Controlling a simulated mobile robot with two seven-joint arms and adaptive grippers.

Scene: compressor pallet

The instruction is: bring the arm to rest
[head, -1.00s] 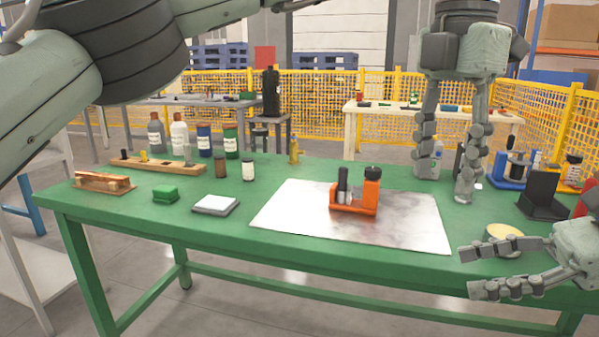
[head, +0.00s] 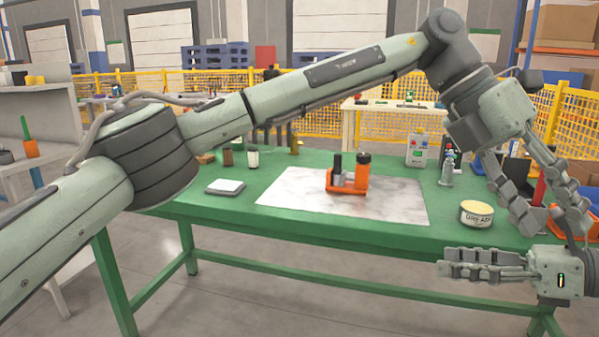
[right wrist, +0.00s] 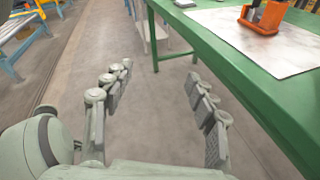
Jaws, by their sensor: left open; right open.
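My left arm (head: 340,70) crosses the head view from the left to the upper right. Its gripper (head: 557,228) is open, fingers pointing down over the table's right end, with nothing seen between them. The fingers partly cover things behind them. My right gripper (head: 441,268) is at the lower right, at the table's front edge, open and empty, fingers pointing left. In the right wrist view, its spread fingers (right wrist: 158,72) have bare floor beyond them. The green table (head: 330,232) runs to the right of them there.
An orange holder (head: 347,190) with dark-topped items stands on a pale sheet (head: 400,208). A grease tin (head: 477,214) stands close to both grippers. A grey canister (head: 418,152) and a silver item (head: 447,170) stand behind. A white-topped pad (head: 226,187) lies left.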

